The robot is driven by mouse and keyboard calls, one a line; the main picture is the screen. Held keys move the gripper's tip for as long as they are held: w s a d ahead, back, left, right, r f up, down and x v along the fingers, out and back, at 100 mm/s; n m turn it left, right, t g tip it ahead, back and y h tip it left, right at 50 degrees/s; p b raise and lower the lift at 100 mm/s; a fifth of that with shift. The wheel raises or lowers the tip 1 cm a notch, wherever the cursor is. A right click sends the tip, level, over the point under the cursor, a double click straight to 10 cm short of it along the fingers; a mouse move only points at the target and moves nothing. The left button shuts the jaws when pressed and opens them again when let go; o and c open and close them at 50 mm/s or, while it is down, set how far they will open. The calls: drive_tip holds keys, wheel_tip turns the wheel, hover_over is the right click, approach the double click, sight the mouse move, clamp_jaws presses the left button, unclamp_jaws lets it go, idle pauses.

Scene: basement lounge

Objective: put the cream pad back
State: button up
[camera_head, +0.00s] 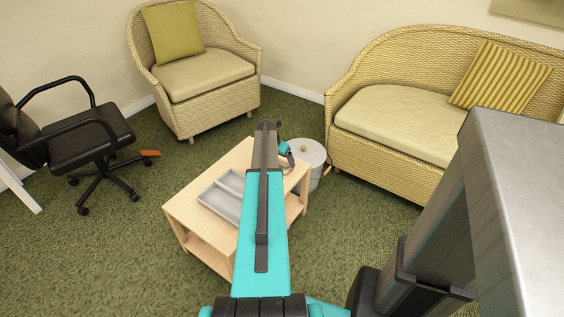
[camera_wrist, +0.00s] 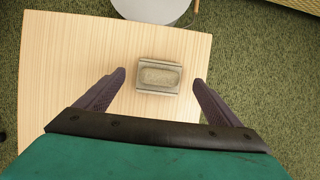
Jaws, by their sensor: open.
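A small grey rectangular block (camera_wrist: 158,89) lies on the light wood table (camera_wrist: 70,60) in the wrist view. A cream-beige rounded pad (camera_wrist: 160,75) shows on its upper face; whether the two are one piece I cannot tell. My gripper (camera_wrist: 159,77) is open and points down over the table, one finger to each side of the pad in the picture. Neither finger touches it, and its height above is unclear. In the head view my gripper (camera_head: 287,152) shows at the table's far right end, and my arm hides the pad there.
A grey compartment tray (camera_head: 222,200) sits on the table's left part. A wicker armchair (camera_head: 205,76), wicker sofa (camera_head: 400,122) and black office chair (camera_head: 85,135) stand around. Green carpet is clear at front left.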

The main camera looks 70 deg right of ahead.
drive_tip(key=v, duration=1)
drive_tip(key=shift+a+r, duration=0.15)
drive_tip(key=w+a+f+m+t+y, duration=0.1)
drive_tip(key=w+a+f+m, duration=0.15)
drive_tip(key=w+a, duration=0.95)
drive_tip(key=w+a+f+m, duration=0.25)
drive_tip(key=w+a, duration=0.75)
drive_tip(key=a, duration=0.5)
drive_tip(key=w+a+f+m+y, duration=0.1)
drive_tip(key=w+a+m, duration=0.2)
drive_tip(key=a, duration=1.2)
drive_tip(key=w+a+f+m+y, duration=0.1)
drive_tip(key=w+a+m, duration=0.2)
drive_tip(key=a, duration=1.2)
drive_tip(key=s+a+f+m+y, duration=0.1)
drive_tip(key=s+a+m, duration=0.1)
drive_tip(key=a, duration=0.7)
drive_tip(key=s+a+f+m, duration=0.1)
drive_tip(key=s+a+m, duration=0.15)
drive_tip(key=a, duration=0.65)
drive_tip(key=s+f+g+p, duration=0.2)
drive_tip(key=s+f+p, duration=0.2)
drive_tip(key=s, duration=0.8)
drive_tip(key=s+f+g+p, duration=0.3)
drive_tip(key=s+f, duration=0.3)
drive_tip(key=s, duration=0.7)
drive_tip(key=shift+s+d+p, duration=0.2)
drive_tip(key=shift+p, duration=0.5)
